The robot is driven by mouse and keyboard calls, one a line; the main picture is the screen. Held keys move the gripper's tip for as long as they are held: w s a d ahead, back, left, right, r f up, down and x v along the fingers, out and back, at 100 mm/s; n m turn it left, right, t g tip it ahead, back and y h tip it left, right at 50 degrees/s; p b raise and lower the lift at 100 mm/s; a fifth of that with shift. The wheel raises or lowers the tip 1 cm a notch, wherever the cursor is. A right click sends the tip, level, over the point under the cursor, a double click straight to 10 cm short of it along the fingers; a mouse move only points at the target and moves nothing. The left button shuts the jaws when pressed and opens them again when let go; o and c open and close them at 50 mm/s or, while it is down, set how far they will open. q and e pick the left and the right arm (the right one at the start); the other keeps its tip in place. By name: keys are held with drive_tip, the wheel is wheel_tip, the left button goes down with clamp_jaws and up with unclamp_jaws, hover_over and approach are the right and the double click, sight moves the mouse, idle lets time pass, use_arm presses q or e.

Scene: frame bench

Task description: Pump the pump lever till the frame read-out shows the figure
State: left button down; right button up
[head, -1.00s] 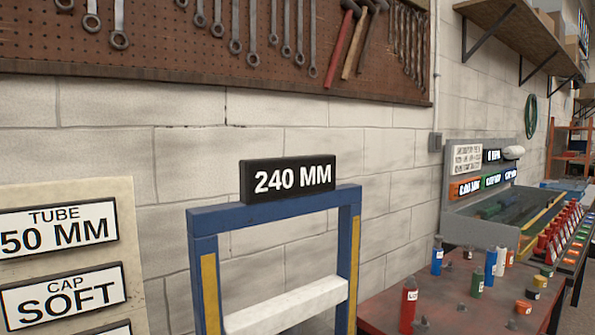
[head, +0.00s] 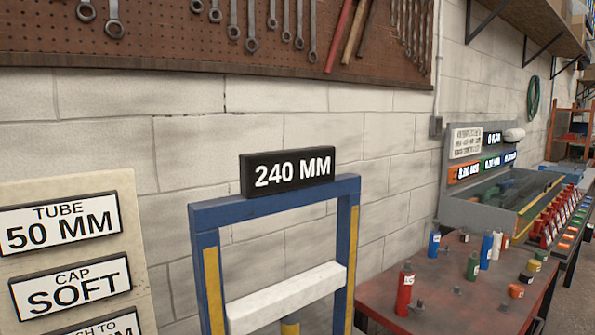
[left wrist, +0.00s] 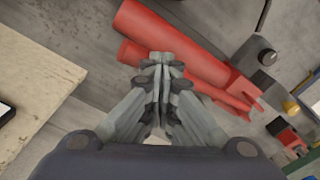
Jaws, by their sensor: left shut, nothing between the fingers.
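The frame read-out (head: 288,171) is a black sign on top of the blue frame (head: 262,207) and shows 240 MM. A white crossbar (head: 288,298) spans the frame lower down, with a yellow post under it. In the left wrist view my left gripper (left wrist: 160,62) is shut and empty. Red tubular parts (left wrist: 185,60) lie beyond its fingertips; I cannot tell whether they touch or whether one is the pump lever. My right gripper is not in view.
A board on the left carries signs (head: 70,286) reading TUBE 50 MM and CAP SOFT. A red table (head: 450,305) on the right holds several bottles and small parts. A pegboard of wrenches (head: 180,45) hangs on the wall behind.

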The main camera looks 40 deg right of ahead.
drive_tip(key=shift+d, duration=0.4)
use_arm(q)
drive_tip(key=shift+r, duration=0.15)
drive_tip(key=shift+r+p, duration=1.75)
drive_tip(key=shift+r, duration=0.65)
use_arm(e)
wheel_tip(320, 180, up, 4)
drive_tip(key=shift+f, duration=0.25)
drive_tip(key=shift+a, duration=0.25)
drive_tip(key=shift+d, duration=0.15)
use_arm(q)
drive_tip(key=shift+f, duration=0.1)
